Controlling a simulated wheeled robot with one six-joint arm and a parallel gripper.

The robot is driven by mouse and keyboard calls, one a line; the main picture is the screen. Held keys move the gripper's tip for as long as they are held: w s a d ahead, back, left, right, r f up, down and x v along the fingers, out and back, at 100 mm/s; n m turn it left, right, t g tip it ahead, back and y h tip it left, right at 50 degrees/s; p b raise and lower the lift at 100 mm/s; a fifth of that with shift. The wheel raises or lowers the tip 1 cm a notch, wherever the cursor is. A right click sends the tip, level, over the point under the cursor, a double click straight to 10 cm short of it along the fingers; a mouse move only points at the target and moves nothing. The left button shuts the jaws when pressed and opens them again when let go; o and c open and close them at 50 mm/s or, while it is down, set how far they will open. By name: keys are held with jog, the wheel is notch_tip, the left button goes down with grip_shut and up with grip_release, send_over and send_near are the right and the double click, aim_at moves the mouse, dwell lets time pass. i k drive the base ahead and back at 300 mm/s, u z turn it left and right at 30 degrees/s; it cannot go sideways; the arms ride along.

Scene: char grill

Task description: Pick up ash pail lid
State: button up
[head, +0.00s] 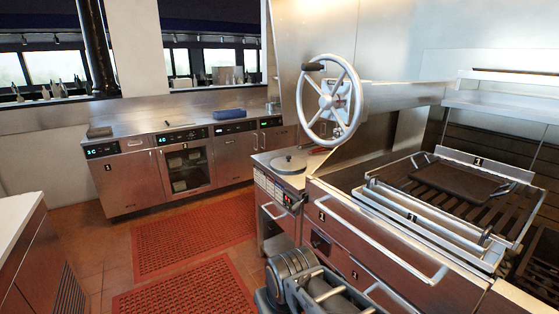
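A round, flat grey lid (289,164) with a small knob on top lies on the steel side counter left of the grill. It looks like the ash pail lid. It lies flat, and nothing covers it. Part of my arm shows at the bottom middle, in front of the grill's drawers. My gripper's fingers are not visible, so I cannot see whether they are open or shut. No ash pail can be made out.
A large spoked handwheel (331,101) stands above and right of the lid. A red item (319,150) lies behind the lid. The grill (452,196), with protruding front rails, fills the right. Red perforated mats (190,240) cover clear floor at left.

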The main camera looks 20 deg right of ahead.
aim_at(288, 163)
jog(key=i, duration=2.15)
jog(key=z, duration=0.2)
jog(key=i, duration=1.05)
jog(key=z, duration=0.1)
